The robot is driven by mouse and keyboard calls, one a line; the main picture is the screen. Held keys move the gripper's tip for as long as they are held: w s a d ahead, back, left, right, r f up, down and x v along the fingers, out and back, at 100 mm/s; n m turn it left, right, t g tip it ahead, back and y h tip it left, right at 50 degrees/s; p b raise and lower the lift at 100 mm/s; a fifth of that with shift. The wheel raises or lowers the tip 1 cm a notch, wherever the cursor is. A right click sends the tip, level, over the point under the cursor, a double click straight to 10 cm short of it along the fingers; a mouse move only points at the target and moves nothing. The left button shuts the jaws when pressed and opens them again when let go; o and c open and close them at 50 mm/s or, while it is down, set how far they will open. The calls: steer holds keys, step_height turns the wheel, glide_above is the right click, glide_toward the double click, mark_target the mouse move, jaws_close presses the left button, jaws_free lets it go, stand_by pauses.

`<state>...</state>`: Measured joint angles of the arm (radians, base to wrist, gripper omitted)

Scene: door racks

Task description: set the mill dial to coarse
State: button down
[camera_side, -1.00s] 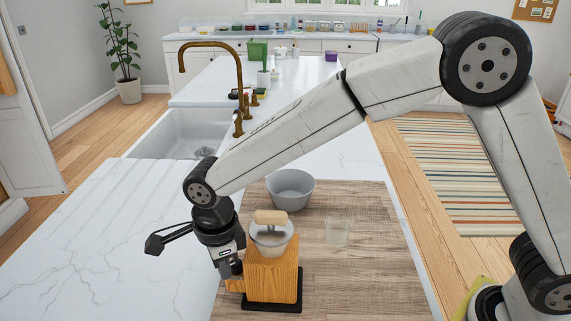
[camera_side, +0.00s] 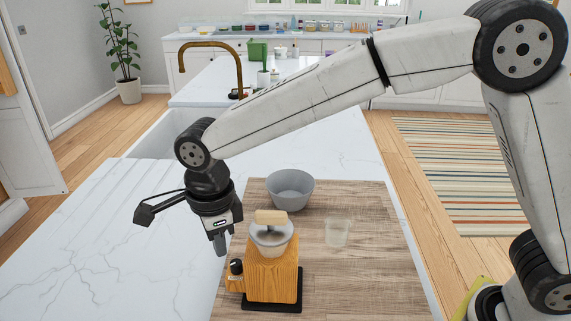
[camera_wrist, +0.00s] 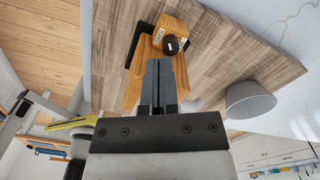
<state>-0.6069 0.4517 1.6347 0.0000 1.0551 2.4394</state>
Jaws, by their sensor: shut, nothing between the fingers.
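The wooden mill (camera_side: 272,272) stands on a black base on the wooden board, with a clear-rimmed hopper and a pale handle on top. Its black dial (camera_side: 236,267) sits on a small wooden block at the mill's left side. In the wrist view the dial (camera_wrist: 171,44) shows just past my fingertips, with small white labels (camera_wrist: 158,36) beside it. I cannot surely read the labels or tell the dial's setting. My gripper (camera_side: 219,250) is shut and empty, pointing down, above and slightly left of the dial and apart from it. It also shows in the wrist view (camera_wrist: 159,64).
A sink and brass faucet (camera_side: 238,75) lie further back. The white counter at left is clear.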

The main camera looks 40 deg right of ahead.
mark_target(230, 278)
steer(key=shift+n, duration=0.3)
steer(key=shift+d+r+n, duration=0.1)
steer(key=shift+r+n, duration=0.15)
steer(key=shift+n, duration=1.1)
steer(key=shift+d+r+n, duration=0.1)
steer(key=shift+r+n, duration=0.15)
steer(key=shift+n, duration=1.1)
steer(key=shift+a+f, duration=0.1)
steer(key=shift+f, duration=0.1)
steer(key=shift+f, duration=3.3)
steer(key=shift+d, duration=0.4)
steer(key=shift+s+a, duration=0.1)
steer(key=shift+a, duration=0.3)
